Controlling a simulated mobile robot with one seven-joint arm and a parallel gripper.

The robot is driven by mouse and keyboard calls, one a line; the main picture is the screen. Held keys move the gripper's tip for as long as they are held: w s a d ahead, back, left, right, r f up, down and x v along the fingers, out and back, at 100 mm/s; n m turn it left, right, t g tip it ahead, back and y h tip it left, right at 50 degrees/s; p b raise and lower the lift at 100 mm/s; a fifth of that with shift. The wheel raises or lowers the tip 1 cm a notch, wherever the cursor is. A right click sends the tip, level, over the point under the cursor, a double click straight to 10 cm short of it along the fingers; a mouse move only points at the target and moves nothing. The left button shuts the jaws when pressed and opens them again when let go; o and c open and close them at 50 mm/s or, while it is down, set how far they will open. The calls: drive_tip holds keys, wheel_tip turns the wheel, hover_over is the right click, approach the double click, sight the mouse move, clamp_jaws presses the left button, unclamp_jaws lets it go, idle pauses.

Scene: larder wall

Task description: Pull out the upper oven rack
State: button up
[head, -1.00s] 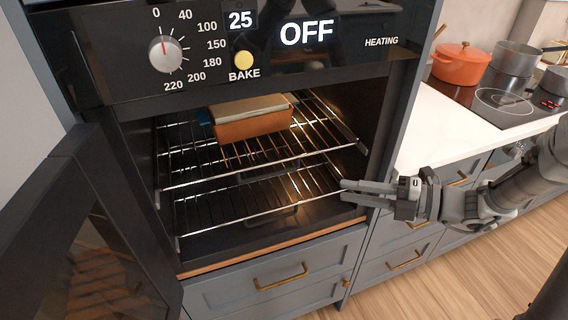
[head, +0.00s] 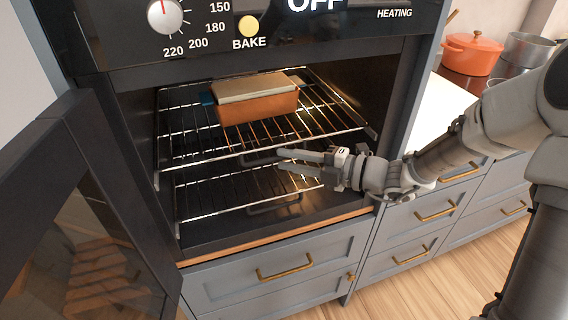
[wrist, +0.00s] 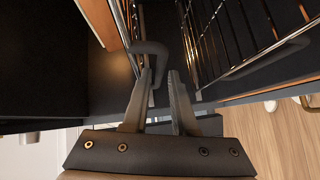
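The upper oven rack (head: 185,158) is a wire rack inside the open oven, with a brown loaf tin (head: 258,106) on it. A dark bar handle (head: 258,158) hangs at its front edge. My gripper (head: 281,160) is at the front of the oven, just below the upper rack's front rail, fingers pointing left at the handle's right end. In the wrist view, my gripper (wrist: 160,73) has its fingers apart, and a dark curved handle (wrist: 150,48) shows at and partly behind the fingertips. I cannot tell whether it touches them.
The lower rack (head: 215,212) with its own dark handle (head: 274,206) is close under my gripper. The oven door (head: 95,220) stands open at the left. Drawers (head: 285,265) are below. An orange pot (head: 472,54) is on the hob at the right.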

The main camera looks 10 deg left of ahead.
drive_tip(key=shift+x, duration=0.75)
clamp_jaws()
idle(0.9)
